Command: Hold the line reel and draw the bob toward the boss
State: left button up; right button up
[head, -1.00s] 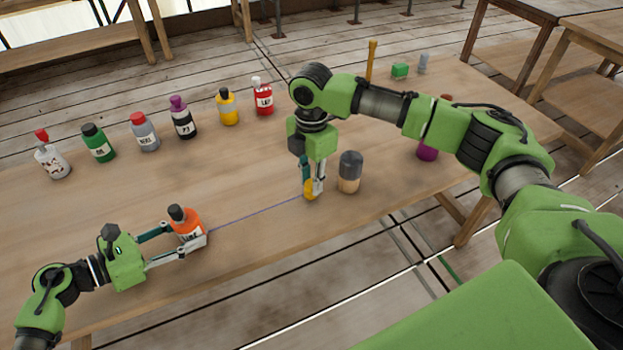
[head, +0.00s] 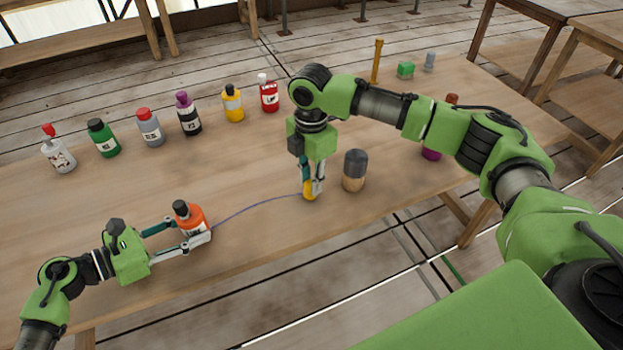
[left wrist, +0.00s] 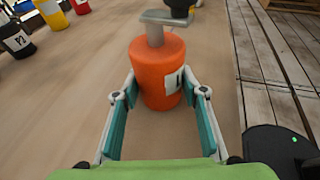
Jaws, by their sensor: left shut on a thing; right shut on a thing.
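The line reel, an orange bottle-like body with a white label and a dark top (head: 193,222), stands upright on the table. My left gripper (head: 203,228) is shut around it; the left wrist view shows the orange body (left wrist: 158,75) between the two fingers. My right gripper (head: 312,188) points down and is shut on the yellow bob (head: 309,194), low at the tabletop. A thin bluish line (head: 255,204) runs from the reel to the bob in a slack curve. I cannot tell which thing is the boss.
A dark-topped wooden cylinder (head: 354,172) stands close right of the bob. Several labelled bottles (head: 151,127) line the back left.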

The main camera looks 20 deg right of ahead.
jog(key=shift+f, duration=0.35)
dwell(0.4)
jog(key=o, duration=1)
notch_tip(320, 180, up, 12)
pick_arm(q)
jog(key=o, duration=0.9)
